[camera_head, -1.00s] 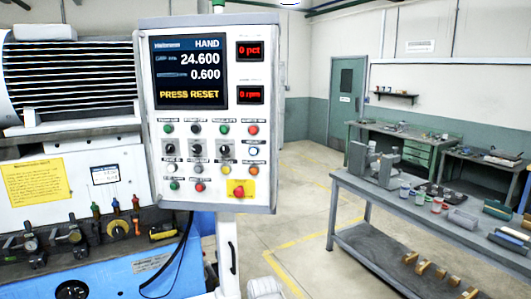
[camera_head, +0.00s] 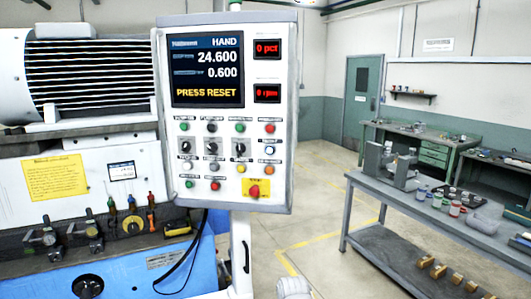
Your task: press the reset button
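The control panel (camera_head: 225,195) is a white upright box on a post, facing me. Its screen (camera_head: 207,71) reads "HAND", "24.600", "0.600" and "PRESS RESET". Below it are rows of small buttons and selector switches. A blue-and-white button (camera_head: 270,150) and an orange button (camera_head: 270,170) sit in the right column under a red button (camera_head: 270,128). A red mushroom button (camera_head: 254,191) sits on a yellow plate at the lower right. The labels are too small to read, so I cannot tell which button is reset. My gripper is not in view.
A blue and white grinding machine (camera_head: 75,215) stands left of and behind the panel. A black cable (camera_head: 183,262) hangs below the panel. A grey workbench (camera_head: 400,197) with cups and tools stands at the right. Open floor (camera_head: 315,225) lies between them.

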